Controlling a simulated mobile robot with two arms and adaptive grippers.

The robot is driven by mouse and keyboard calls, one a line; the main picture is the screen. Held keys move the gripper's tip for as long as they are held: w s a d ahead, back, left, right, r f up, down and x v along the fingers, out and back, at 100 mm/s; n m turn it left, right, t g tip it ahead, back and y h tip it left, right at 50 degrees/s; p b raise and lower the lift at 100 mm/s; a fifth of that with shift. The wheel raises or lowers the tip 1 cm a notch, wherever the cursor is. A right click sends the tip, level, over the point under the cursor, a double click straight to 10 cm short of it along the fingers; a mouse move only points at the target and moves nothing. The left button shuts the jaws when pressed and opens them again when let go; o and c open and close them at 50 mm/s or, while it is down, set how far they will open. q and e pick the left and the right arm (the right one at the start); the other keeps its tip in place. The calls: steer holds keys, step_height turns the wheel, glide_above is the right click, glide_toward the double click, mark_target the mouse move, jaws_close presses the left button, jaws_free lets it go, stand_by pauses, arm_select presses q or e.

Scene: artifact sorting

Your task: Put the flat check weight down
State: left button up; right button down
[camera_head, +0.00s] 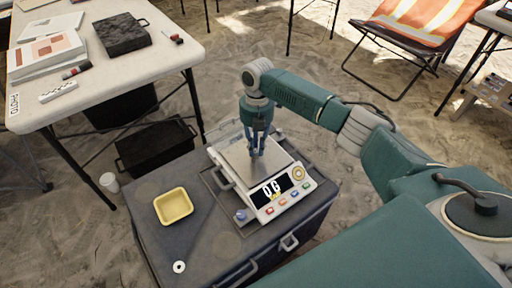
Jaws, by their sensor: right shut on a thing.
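My right gripper (256,154) points straight down over the steel pan of the scale (237,160). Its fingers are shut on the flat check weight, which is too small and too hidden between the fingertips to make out. I cannot tell whether the fingertips touch the pan. The scale stands on a dark grey case (180,239), and its display (271,190) faces the front with a large white reading. My left gripper is not in view.
A yellow tray (173,206) sits on the case left of the scale. A small white ring (179,267) lies near the case's front left, and a small bluish piece (241,215) lies by the scale's front corner. A white table (108,78) stands back left.

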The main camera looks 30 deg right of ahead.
steer(key=shift+f, duration=0.15)
steer(key=c, duration=1.7)
jaws_free()
steer(key=shift+o, duration=0.2)
